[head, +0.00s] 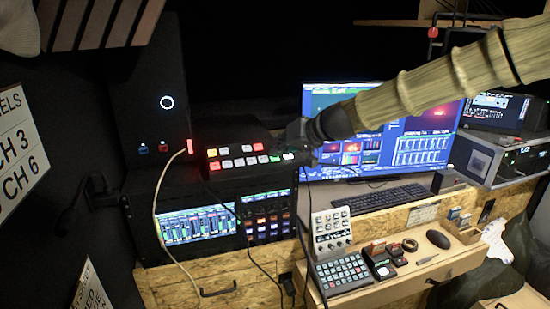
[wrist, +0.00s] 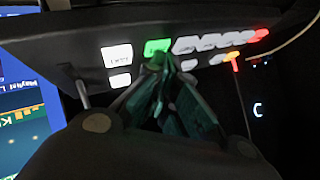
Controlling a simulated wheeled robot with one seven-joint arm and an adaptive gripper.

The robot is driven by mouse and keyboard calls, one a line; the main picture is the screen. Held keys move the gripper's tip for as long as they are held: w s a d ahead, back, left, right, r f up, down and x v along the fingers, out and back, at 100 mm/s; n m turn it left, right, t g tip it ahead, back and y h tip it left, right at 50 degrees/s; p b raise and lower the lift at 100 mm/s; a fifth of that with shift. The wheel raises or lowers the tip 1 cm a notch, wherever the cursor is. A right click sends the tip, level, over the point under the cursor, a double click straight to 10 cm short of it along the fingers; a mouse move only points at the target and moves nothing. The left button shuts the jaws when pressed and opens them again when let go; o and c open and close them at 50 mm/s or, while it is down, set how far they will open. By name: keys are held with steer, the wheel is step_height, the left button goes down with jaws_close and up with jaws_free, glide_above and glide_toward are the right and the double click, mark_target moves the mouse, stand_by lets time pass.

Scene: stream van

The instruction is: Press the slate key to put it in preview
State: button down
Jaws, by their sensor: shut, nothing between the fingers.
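The switcher panel (head: 225,184) is a dark sloped box with two rows of lit keys. In the wrist view its keys run across the top: a white key with small dark lettering (wrist: 117,55), a green key (wrist: 157,45), several white ones, then red. The lettering is too blurred to read surely, so I cannot confirm which is the slate key. My gripper (wrist: 163,66) is shut and empty, its tips overlapping the green key's edge in the wrist view. Contact is unclear. In the head view my gripper (head: 293,148) is at the panel's right end, partly hiding it.
A large monitor (head: 340,170) stands right behind my arm. A rack with a lit screen (head: 195,225) sits under the panel. A dark tower (head: 150,110) and a pale cable (head: 158,195) are at left. A keyboard (head: 380,199) and a small keypad (head: 341,270) lie lower right.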

steer(key=shift+r, duration=0.1)
steer(key=shift+s+d+r+p, duration=0.1)
steer(key=shift+s+r+p, duration=0.1)
steer(key=shift+r+p, duration=0.45)
steer(key=shift+r, duration=0.1)
steer(key=r+p, duration=0.1)
steer(key=r, duration=0.1)
steer(key=s+r+p, duration=0.1)
steer(key=r, duration=0.1)
steer(key=shift+s+d+r+p, duration=0.1)
steer(key=shift+d+r+p, duration=0.05)
steer(key=shift+r+p, duration=0.25)
stand_by(0.8)
